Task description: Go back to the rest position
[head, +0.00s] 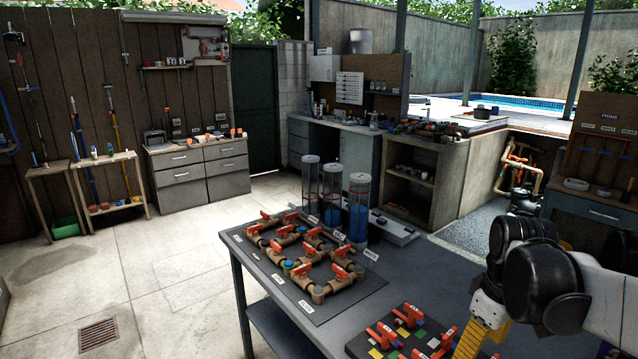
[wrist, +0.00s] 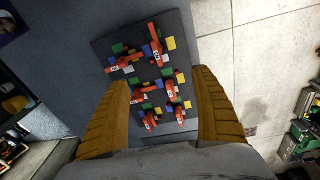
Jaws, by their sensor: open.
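My gripper (wrist: 166,112) is open and empty in the wrist view, its two ribbed yellow fingers spread wide. Between and beyond them lies a dark board (wrist: 188,62) with several red-handled valves (wrist: 156,46) and small coloured squares. In the head view my gripper (head: 468,343) shows at the lower right, partly cut off by the bottom edge, just right of the same board (head: 362,340). The fingers look apart from the valves, but the exact height above them is hard to tell.
The grey table (head: 250,268) also bears a pipe board (head: 350,304) with orange-handled valves and clear cylinders (head: 333,190) with blue liquid. A bench with a blue drawer (head: 590,211) stands at the right. Open concrete floor (head: 140,260) lies to the left, with a drain grate (head: 98,335).

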